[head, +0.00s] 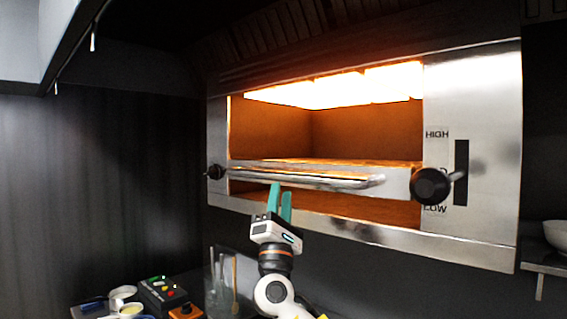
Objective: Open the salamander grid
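The salamander (470,120) is a steel wall grill with a glowing orange inside and an open front. Its grid (340,164) sits level across the opening, with a steel handle bar (345,183) along its front edge. My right gripper (281,189) has teal fingers that point up, just under the middle of the bar. The fingers are slightly apart with nothing seen between them. The left fingertip overlaps the bar's lower edge in the picture; I cannot tell whether they touch. My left gripper is not in view.
Black knobs flank the grid at left (215,172) and right (432,187), the right one beside a HIGH/LOW scale. A bowl (557,235) stands on a right shelf.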

